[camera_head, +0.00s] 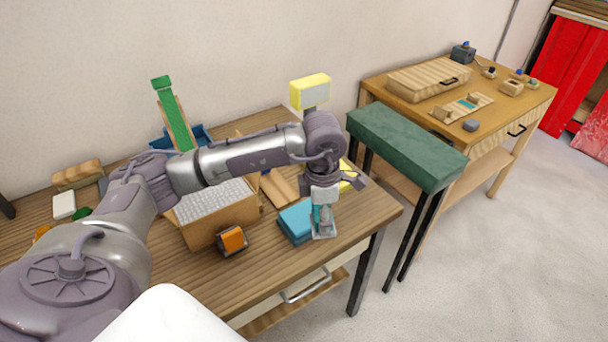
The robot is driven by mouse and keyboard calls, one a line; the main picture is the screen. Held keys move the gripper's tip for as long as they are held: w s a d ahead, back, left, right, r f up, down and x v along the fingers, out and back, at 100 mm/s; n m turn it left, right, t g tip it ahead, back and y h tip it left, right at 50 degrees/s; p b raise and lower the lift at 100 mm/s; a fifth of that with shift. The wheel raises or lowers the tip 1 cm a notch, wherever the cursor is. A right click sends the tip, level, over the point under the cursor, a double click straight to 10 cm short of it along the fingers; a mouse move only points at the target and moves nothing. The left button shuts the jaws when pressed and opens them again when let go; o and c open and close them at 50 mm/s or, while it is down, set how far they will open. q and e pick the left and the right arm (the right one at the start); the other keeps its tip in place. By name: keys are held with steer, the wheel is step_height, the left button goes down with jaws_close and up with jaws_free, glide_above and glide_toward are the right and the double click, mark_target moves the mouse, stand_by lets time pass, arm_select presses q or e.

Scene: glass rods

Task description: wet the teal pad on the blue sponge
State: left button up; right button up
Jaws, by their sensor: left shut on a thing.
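The blue sponge (293,224) is a blue block on the wooden table, near its front right edge. My left gripper (323,226) reaches over the table from the left and points down at the sponge's right side. It is shut on the teal pad (320,214), and only a small teal part shows between the fingers. The gripper hides part of the sponge's right end. I cannot tell whether the pad touches the sponge. My right gripper is not in view.
A wooden box with a pale grey ribbed top (213,200) and a small orange-and-black object (232,240) stand left of the sponge. A yellow-framed display (310,92) stands behind my arm. A green-topped bench (405,145) is to the right. The table's front strip is mostly clear.

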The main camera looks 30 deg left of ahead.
arm_select(q)
steer(key=w+a+r+n+p, duration=0.1)
steer(key=w+a+n+p, duration=0.2)
steer(key=n, duration=0.7)
arm_select(e)
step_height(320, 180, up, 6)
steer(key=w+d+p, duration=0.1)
steer(key=p, duration=0.1)
arm_select(q)
steer(key=n+b, duration=0.3)
steer(key=n, duration=0.9)
glide_above(304, 215)
step_height(304, 215, down, 5)
steer(key=shift+f, duration=0.1)
steer(key=shift+f+b, duration=0.5)
steer(key=shift+f, duration=0.15)
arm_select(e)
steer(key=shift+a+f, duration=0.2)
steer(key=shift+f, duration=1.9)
arm_select(q)
steer(key=shift+f, duration=0.2)
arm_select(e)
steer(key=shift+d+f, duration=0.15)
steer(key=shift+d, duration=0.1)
